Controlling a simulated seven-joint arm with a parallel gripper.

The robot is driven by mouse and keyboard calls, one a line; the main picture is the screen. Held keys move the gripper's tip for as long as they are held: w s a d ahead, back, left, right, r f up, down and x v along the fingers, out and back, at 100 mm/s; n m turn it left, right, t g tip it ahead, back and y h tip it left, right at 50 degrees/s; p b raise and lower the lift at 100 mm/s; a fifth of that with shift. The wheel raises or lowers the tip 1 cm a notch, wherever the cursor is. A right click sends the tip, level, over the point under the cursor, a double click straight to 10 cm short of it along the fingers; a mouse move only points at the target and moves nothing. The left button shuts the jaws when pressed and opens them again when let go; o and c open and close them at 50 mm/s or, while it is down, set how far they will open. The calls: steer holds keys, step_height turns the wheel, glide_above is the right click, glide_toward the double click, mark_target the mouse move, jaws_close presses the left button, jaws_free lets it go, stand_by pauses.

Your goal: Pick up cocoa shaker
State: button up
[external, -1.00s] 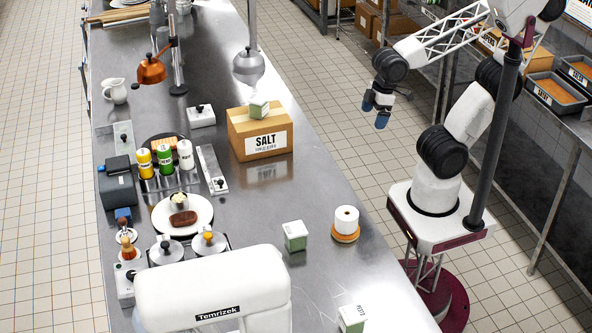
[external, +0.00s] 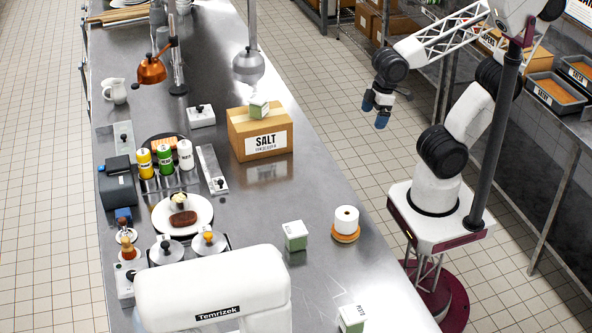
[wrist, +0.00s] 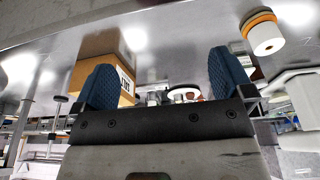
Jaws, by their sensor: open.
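My gripper (external: 375,112) is open and empty, with two blue fingers, held above the floor to the right of the steel counter. Its fingers also frame the wrist view (wrist: 160,85), with nothing between them. I cannot tell for sure which item is the cocoa shaker, as no label reading cocoa is legible. A yellow shaker (external: 144,164), a green shaker (external: 164,159) and a white shaker (external: 185,154) stand upright in a rack on the far side of the counter, well away from my gripper. I cannot make them out in the wrist view.
A cardboard SALT box (external: 257,137) with a small carton on top stands between my gripper and the shakers. A white roll (external: 345,219) on an orange base and a green-white carton (external: 295,236) stand nearer. A copper lamp (external: 151,70) hangs behind.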

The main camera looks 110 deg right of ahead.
steer(key=shift+c, duration=0.5)
steer(key=w+v, duration=0.1)
steer(key=v, duration=0.4)
steer(key=w+a+r+m+g+y, duration=0.1)
steer(key=w+a+r+m+y, duration=0.2)
steer(key=w+a, duration=0.6)
steer(key=w+a+m+g+y, duration=0.1)
steer(key=w+a+m+y, duration=0.35)
steer(key=w, duration=0.85)
steer(key=w+a+f+m+y, duration=0.1)
steer(key=w+a+m+y, duration=0.2)
steer(key=w+a+m, duration=0.55)
steer(key=w+a+f+m+y, duration=0.1)
steer(key=w+a+f+y, duration=0.3)
steer(key=w, duration=1)
steer(key=shift+m+g+h, duration=0.3)
steer(key=shift+m+h, duration=0.1)
steer(key=shift+h, duration=0.05)
steer(key=f, duration=0.5)
steer(key=a+f, duration=0.1)
steer(key=f, duration=1.1)
steer(key=shift+w+a+f, duration=0.2)
steer(key=shift+w+a, duration=0.05)
steer(key=shift+a, duration=0.1)
